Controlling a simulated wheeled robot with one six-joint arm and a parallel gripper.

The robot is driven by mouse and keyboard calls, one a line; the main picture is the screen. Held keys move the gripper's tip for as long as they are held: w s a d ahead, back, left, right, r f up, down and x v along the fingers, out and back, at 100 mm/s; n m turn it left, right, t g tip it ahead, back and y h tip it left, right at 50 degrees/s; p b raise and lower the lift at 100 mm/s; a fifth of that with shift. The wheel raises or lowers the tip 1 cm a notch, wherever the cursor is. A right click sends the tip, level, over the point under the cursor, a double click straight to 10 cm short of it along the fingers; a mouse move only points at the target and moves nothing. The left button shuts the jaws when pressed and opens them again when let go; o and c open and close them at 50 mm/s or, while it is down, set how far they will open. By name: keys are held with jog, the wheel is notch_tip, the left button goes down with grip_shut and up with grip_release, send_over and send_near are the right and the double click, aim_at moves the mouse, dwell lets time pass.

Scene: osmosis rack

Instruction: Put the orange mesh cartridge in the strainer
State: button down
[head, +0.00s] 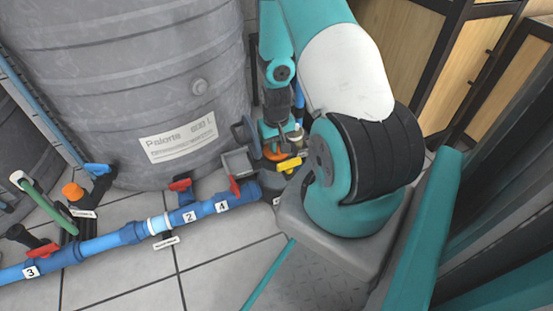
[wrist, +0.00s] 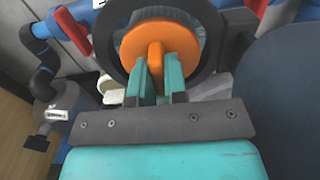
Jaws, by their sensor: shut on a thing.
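The orange mesh cartridge (wrist: 130,42) shows in the wrist view as an orange disc with a raised grip at its middle. My gripper (wrist: 157,68) is shut on that grip, with one teal finger on each side. A thick black ring, which looks like the strainer's mouth (wrist: 208,25), surrounds the disc. I cannot tell how deep the cartridge sits in it. In the head view, my gripper (head: 277,131) points down just above a small patch of orange (head: 274,154) at the pipework. My arm and the fittings hide most of the strainer there.
A large grey tank (head: 120,80) stands close on the left. A blue pipe (head: 150,228) with red-handled valves runs along the tiled floor. A yellow handle (head: 289,165) and a grey open box (head: 238,162) are close to my gripper. Bare floor lies in front.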

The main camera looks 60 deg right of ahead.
jog(key=shift+f+b, duration=1.15)
jog(key=shift+f, duration=0.95)
jog(key=shift+f, duration=0.2)
jog(key=c, duration=1.1)
grip_release()
jog(key=shift+c, duration=0.2)
jog(key=shift+r, duration=0.1)
notch_tip(320, 180, up, 12)
jog(key=p, duration=0.8)
jog(key=shift+r, duration=0.1)
